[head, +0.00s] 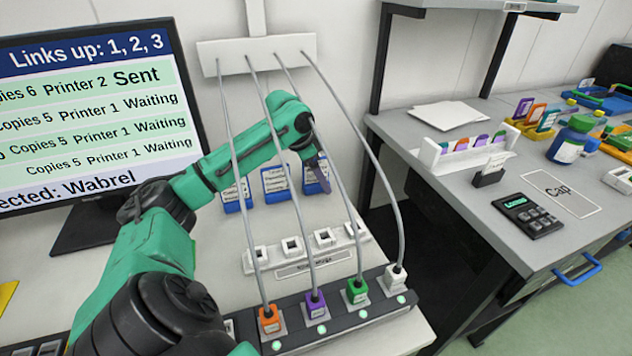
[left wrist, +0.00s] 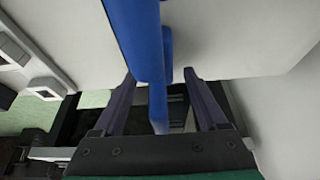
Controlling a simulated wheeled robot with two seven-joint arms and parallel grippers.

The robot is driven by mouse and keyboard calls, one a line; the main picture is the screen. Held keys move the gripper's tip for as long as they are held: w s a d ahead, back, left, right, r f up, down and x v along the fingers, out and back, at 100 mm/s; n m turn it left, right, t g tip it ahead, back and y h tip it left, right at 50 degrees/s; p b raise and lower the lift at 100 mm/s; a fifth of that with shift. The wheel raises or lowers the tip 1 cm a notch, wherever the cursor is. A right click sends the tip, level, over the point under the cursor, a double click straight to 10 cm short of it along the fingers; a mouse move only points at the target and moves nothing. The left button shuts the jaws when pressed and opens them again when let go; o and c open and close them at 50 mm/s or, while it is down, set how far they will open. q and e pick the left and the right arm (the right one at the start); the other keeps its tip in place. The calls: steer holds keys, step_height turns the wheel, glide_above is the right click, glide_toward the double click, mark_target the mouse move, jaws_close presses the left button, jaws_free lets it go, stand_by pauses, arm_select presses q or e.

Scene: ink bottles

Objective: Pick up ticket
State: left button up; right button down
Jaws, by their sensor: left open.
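Three blue stands with white printed cards stand in a row on the white desk: a left one (head: 237,196), a middle one (head: 277,182) and a right one (head: 315,180). I cannot tell which card is the ticket. My left gripper (head: 320,168) reaches down at the right stand and partly hides it. In the left wrist view, my left gripper (left wrist: 160,74) is open, its two fingers on either side of a blue upright piece (left wrist: 143,45), with visible gaps. No card face shows there. My right gripper is not in view.
Grey cables (head: 300,185) hang from a white wall bar to coloured plugs on a dark strip (head: 340,323), passing close to my left arm. A monitor (head: 95,115) stands left. A grey side table (head: 420,130) holds a small card stand (head: 489,175) and a keypad (head: 530,215).

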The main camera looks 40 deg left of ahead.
arm_select(q)
jaws_close()
steer(key=shift+r, duration=0.35)
step_height(320, 180, up, 19)
steer(key=p, duration=0.5)
steer(key=shift+r+p, duration=0.2)
steer(key=shift+p, duration=0.1)
